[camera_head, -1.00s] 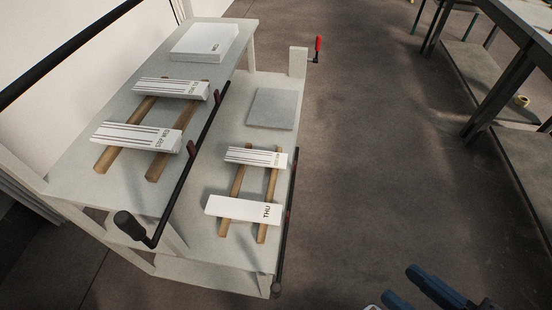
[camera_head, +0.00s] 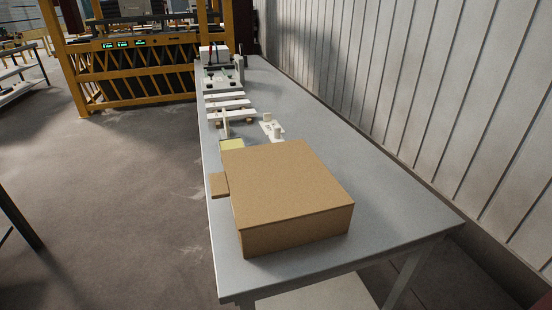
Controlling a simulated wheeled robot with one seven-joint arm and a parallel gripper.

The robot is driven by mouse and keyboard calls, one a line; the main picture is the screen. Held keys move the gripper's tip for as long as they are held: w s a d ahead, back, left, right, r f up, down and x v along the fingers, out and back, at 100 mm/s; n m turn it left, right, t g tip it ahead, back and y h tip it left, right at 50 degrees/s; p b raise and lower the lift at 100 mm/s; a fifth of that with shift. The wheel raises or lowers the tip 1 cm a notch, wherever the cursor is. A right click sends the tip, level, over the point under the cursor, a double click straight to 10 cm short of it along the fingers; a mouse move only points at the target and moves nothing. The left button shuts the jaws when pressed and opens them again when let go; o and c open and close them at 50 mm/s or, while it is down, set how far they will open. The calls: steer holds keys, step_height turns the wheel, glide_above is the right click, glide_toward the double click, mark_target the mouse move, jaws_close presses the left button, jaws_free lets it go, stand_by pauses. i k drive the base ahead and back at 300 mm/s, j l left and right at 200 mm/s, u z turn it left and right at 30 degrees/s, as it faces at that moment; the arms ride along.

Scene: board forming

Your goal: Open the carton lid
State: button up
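A brown cardboard carton (camera_head: 295,236) sits on the near part of a long grey table. Its flat lid (camera_head: 285,180) lies shut over the top.
The grey table (camera_head: 400,215) runs away along a ribbed wall (camera_head: 360,70). White fixtures (camera_head: 270,128) and several white strips (camera_head: 228,103) lie behind the carton. A yellow machine frame (camera_head: 130,85) stands at the far left. The floor (camera_head: 130,190) left of the table is clear.

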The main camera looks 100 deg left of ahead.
mark_target(278, 182)
steer(key=l+u, duration=0.1)
steer(key=u, duration=2.55)
